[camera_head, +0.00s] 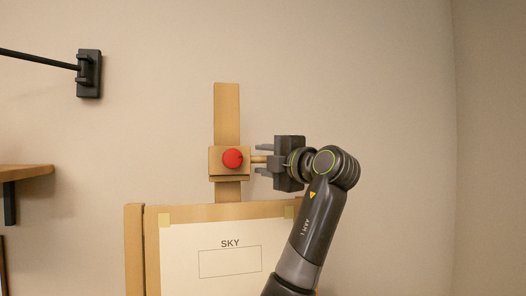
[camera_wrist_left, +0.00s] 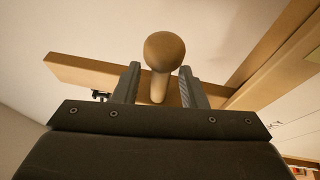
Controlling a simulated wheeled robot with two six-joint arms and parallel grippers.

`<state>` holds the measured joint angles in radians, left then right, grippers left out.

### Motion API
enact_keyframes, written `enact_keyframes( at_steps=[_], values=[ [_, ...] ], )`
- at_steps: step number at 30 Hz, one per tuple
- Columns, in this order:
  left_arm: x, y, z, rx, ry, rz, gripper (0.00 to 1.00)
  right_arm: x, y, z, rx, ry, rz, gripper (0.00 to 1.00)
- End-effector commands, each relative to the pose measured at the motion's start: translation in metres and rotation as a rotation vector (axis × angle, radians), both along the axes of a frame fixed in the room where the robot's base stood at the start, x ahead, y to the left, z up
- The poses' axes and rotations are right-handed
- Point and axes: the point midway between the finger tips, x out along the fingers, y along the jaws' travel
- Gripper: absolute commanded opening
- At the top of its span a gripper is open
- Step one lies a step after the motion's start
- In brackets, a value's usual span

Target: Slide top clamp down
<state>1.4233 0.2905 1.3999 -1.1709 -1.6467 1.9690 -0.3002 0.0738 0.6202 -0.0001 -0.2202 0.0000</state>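The top clamp (camera_head: 216,169) is a wooden block with a red knob (camera_head: 232,158) on its front. It sits on an upright wooden mast (camera_head: 227,112), a little above the top edge of the board. A short wooden handle (camera_wrist_left: 164,48) with a round end sticks out from the clamp's right side. My left gripper (camera_head: 257,159) points left at the clamp, one finger above the handle and one below. In the left wrist view the handle stands between the two fingers, with a gap on each side, so the gripper is open around it. My right gripper is not in view.
Below the clamp, a wooden board (camera_head: 151,240) bears a taped paper (camera_head: 200,240) marked "SKY" with a drawn rectangle. A wooden shelf (camera_head: 25,172) and a black wall bracket (camera_head: 89,73) are at the left. The wall right of my arm is clear.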

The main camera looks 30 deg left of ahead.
Motion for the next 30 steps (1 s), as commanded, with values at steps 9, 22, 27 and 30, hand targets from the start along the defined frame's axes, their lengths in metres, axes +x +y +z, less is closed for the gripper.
enact_keyframes(
  at_steps=[9,22,27,30],
  values=[
    [0.0025,0.0073,-0.0005,0.000,0.000,0.000,0.38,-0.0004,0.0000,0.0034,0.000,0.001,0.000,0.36],
    [0.0024,0.0070,-0.0002,0.000,0.000,0.000,0.00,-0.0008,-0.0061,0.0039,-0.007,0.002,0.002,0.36],
    [0.0023,0.0071,-0.0002,0.000,0.000,0.000,0.00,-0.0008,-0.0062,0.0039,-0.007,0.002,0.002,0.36],
    [0.0022,0.0070,-0.0022,0.000,0.000,0.000,0.00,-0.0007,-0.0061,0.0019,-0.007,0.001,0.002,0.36]
  ],
)
